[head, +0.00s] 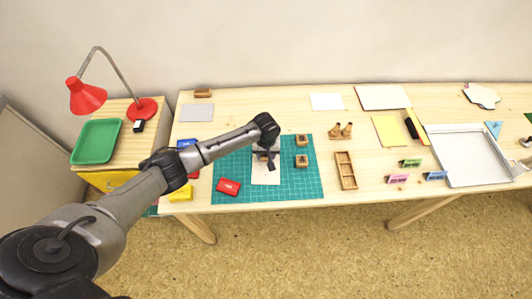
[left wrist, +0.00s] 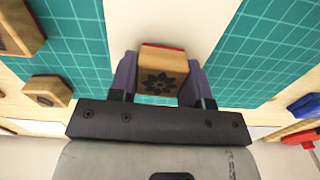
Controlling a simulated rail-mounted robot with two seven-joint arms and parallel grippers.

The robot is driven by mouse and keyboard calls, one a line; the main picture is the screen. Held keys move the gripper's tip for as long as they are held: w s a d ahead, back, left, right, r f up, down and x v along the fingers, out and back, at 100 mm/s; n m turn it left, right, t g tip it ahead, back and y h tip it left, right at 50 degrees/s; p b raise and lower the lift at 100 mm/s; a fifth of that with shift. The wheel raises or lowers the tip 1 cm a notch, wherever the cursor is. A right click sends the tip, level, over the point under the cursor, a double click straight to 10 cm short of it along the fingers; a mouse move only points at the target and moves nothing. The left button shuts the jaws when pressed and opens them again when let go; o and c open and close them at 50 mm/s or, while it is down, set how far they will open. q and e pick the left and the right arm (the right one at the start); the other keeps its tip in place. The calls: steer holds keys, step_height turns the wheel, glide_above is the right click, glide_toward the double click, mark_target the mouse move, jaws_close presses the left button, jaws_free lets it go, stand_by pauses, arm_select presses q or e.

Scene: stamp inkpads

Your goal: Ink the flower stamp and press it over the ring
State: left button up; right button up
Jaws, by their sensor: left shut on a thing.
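The flower stamp (left wrist: 162,76) is a small wooden block with a dark flower printed on its face. A thin red layer shows along its far edge in the left wrist view. My left gripper (head: 268,160) is shut on it, with one finger on each side, over the white card (head: 264,177) on the green mat. The card also shows in the left wrist view (left wrist: 170,22). I cannot make out a ring on the card. A red inkpad (head: 228,187) lies on the mat left of the card. My right gripper is not in view.
Two wooden stamps (head: 302,140) (head: 302,161) stand on the mat (head: 290,190) right of the card. A blue pad (head: 187,143) and a yellow pad (head: 180,192) lie at the left. A wooden tray (head: 345,171) is further right. The mat's front right is clear.

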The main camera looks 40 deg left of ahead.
arm_select(q)
steer(key=shift+f, duration=0.5)
stand_by(0.3)
stand_by(0.6)
stand_by(0.9)
steer(key=shift+f+p, duration=0.15)
steer(key=shift+p, duration=0.15)
stand_by(0.5)
stand_by(0.6)
steer(key=shift+r+p, duration=0.65)
steer(key=shift+p, duration=0.25)
steer(key=shift+r, duration=0.15)
